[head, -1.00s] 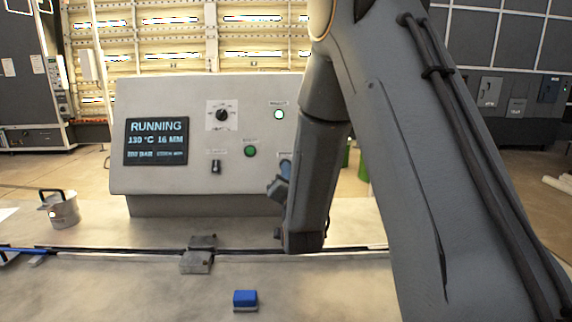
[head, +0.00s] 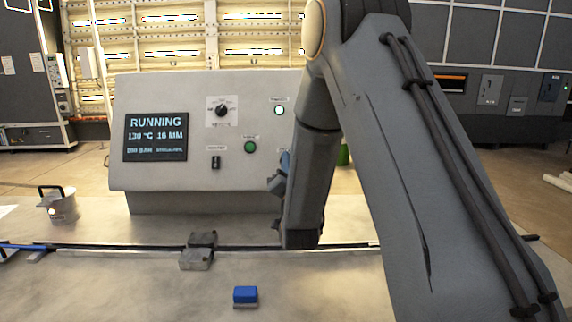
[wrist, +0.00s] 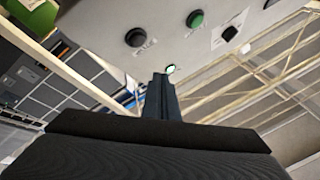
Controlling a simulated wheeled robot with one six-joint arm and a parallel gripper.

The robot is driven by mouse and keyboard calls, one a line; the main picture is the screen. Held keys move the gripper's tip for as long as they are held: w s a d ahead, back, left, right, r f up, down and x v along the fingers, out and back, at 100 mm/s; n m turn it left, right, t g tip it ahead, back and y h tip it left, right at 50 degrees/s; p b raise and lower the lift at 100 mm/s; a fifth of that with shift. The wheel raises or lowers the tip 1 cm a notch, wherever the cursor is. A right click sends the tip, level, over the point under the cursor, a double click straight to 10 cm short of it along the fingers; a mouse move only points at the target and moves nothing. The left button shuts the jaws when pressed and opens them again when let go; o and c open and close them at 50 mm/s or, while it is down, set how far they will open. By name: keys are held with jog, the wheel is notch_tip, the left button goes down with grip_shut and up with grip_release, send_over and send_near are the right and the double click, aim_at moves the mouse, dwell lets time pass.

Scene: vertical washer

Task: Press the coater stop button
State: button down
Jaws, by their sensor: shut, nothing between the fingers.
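A blue-topped block (head: 245,296) lies on the front of the table. Metal blocks (head: 198,252) sit on a dark rod across the table. The table's front left is mostly clear.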

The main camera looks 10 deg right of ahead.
jog(key=shift+w+d+f+b, duration=0.15)
jog(key=shift+w+f+b, duration=0.3)
jog(key=shift+w, duration=0.4)
jog(key=shift+w+d+f+b, duration=0.2)
jog(key=shift+w+f+b, duration=0.25)
jog(key=shift+w, duration=0.35)
jog(key=shift+w+d+f+b, duration=0.15)
jog(key=shift+w+f+b, duration=0.3)
jog(key=shift+w, duration=0.4)
jog(key=shift+w+f+b, duration=0.1)
jog(key=shift+w+b, duration=0.25)
jog(key=shift+b, duration=0.1)
jog(key=shift+w+d+f+b, duration=0.15)
jog(key=shift+w+f+b, duration=0.1)
jog(key=shift+w+b, duration=0.2)
dwell(0.9)
jog(key=shift+s+r, duration=0.1)
jog(key=shift+s, duration=0.05)
dwell(0.3)
jog(key=shift+s+r+p, duration=0.3)
jog(key=shift+s+r, duration=0.05)
jog(key=shift+s, duration=0.35)
